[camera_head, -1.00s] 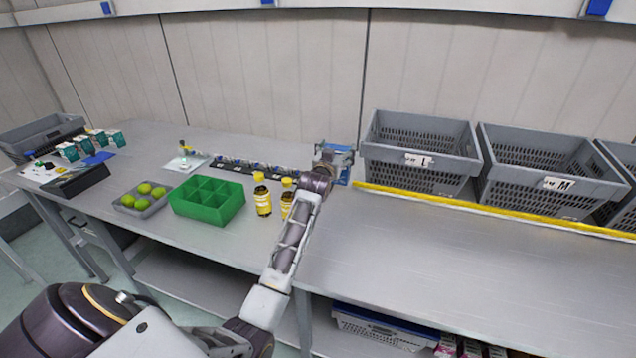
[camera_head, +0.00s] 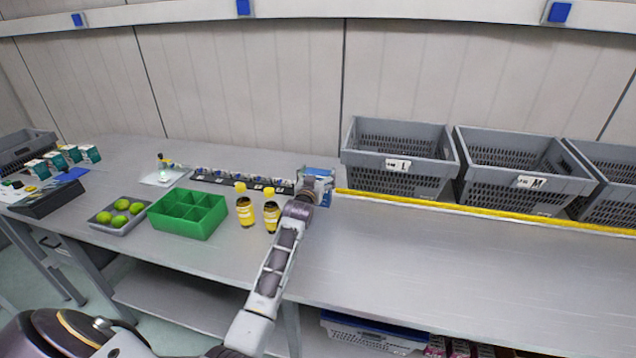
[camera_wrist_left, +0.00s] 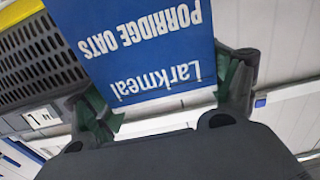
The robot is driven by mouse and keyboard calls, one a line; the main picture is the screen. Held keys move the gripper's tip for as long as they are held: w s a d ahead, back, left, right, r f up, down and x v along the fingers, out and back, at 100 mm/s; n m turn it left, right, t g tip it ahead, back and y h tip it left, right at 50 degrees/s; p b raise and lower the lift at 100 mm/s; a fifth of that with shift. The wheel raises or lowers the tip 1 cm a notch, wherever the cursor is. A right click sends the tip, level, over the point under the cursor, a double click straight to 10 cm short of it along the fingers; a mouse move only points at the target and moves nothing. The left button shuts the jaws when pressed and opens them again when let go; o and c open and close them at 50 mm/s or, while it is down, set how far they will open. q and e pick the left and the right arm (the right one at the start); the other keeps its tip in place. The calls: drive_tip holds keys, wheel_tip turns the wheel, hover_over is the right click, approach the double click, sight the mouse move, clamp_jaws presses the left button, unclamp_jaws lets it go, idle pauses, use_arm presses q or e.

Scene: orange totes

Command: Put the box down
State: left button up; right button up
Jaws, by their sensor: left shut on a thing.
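The box is a blue carton (camera_head: 320,173) marked "Larkmeal Porridge Oats". It is at the back of the table, left of the crate marked 1. My left gripper (camera_head: 314,183) is in front of it and hides part of it. In the left wrist view the fingers of the gripper (camera_wrist_left: 168,95) are shut on the two sides of the box (camera_wrist_left: 150,42), whose lettering appears upside down. I cannot tell whether the box touches the table. My right gripper is not in view.
Grey crates (camera_head: 397,172) and (camera_head: 525,185) stand behind a yellow strip (camera_head: 440,206) at the right. Two yellow-capped bottles (camera_head: 245,212) and a green divided tray (camera_head: 188,222) are left of my arm. The table right of my arm is clear.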

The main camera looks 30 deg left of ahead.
use_arm(q)
drive_tip(key=shift+f, duration=1.4)
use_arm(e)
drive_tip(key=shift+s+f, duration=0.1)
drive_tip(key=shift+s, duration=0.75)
use_arm(q)
drive_tip(key=shift+f, duration=0.1)
drive_tip(key=o, duration=1.4)
drive_tip(key=shift+o, duration=0.2)
drive_tip(key=v, duration=1.2)
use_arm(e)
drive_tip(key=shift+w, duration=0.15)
